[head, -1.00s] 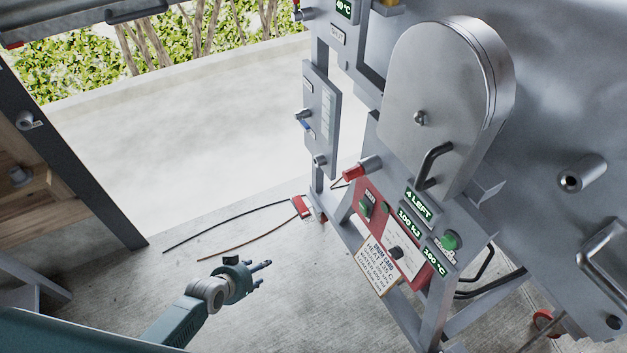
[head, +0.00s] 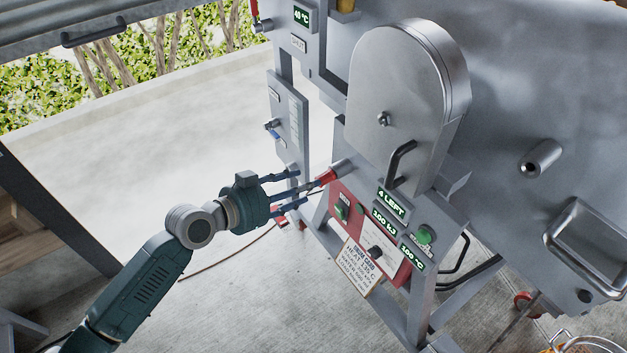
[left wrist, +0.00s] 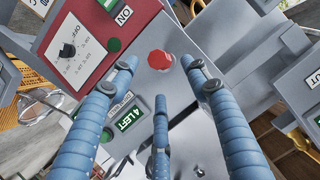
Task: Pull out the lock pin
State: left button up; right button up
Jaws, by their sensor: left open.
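The lock pin shows as a red knob (head: 326,178) on a grey sleeve at the left edge of the machine, above the red control panel (head: 352,206). In the left wrist view the red knob (left wrist: 160,60) is seen end-on, between and beyond the fingertips. My left gripper (head: 300,190) is open and faces the knob from the left; its blue fingers also show in the left wrist view (left wrist: 160,78). The fingers look spread around the knob's line, and I cannot tell whether any touches it. My right gripper is not in view.
The steel cover with a black handle (head: 400,163) stands right of the pin. Green buttons, displays and a paper card (head: 358,266) sit below. A narrow grey panel (head: 288,120) stands close behind my left gripper. Concrete floor at the left is open.

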aim_at(329, 176)
pick_arm(q)
jog(key=x, duration=0.7)
jog(key=shift+a, duration=0.1)
grip_shut()
jog(key=shift+s+a, duration=0.35)
jog(key=shift+a, duration=0.25)
dwell(0.5)
jog(key=c, duration=0.7)
grip_release()
grip_shut()
jog(key=shift+a, duration=0.15)
